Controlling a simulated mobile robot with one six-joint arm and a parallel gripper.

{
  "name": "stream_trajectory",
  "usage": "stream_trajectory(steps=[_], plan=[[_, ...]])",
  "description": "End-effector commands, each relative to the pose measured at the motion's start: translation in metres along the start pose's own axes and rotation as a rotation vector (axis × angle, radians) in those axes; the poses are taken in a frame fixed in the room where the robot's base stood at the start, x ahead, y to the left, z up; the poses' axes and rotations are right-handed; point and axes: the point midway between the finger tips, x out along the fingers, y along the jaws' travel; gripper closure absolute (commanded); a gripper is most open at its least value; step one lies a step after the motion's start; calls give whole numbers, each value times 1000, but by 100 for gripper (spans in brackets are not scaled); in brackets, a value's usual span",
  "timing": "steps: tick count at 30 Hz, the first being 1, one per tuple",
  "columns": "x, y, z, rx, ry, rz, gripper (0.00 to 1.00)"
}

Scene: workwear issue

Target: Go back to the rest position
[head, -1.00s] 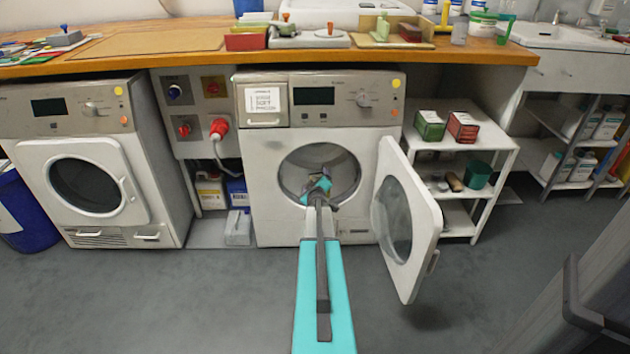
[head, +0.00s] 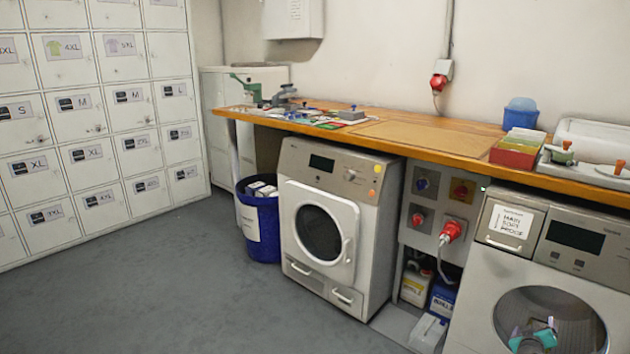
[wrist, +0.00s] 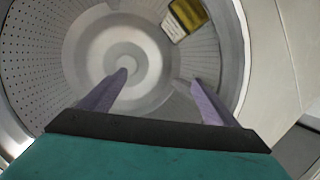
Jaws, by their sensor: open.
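My gripper (wrist: 158,82) is open, with its two purple fingers apart and nothing between them. In the wrist view it points into the pale drum (wrist: 82,45) of the right-hand washing machine. In the head view my gripper (head: 533,343) shows at the bottom right, in front of or just inside the round opening of that washing machine (head: 480,290). I cannot tell how deep it is. A yellow and dark item (wrist: 187,17) shows at the drum's upper right in the wrist view.
A second machine (head: 368,215) with its door shut stands to the left, beside a blue bin (head: 262,245). A wooden worktop (head: 385,152) runs above both machines. Lockers (head: 80,125) line the left wall. The grey floor (head: 190,300) at the left is clear.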

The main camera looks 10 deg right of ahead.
Motion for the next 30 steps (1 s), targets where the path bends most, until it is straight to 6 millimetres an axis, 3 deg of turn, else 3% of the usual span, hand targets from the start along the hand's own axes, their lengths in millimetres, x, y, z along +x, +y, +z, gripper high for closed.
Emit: stream_trajectory(steps=[4, 8, 14, 20, 24, 30], plan=[[-21, -5, -22, 20, -30, -37, 17], [-41, -26, -37, 41, -69, -88, 17], [-84, -107, -51, 68, -168, -227, 17], [-142, -188, -58, 74, -279, -368, 17], [-190, -239, -58, 67, -367, -463, 17], [-270, -299, -53, 37, -500, -590, 17]])
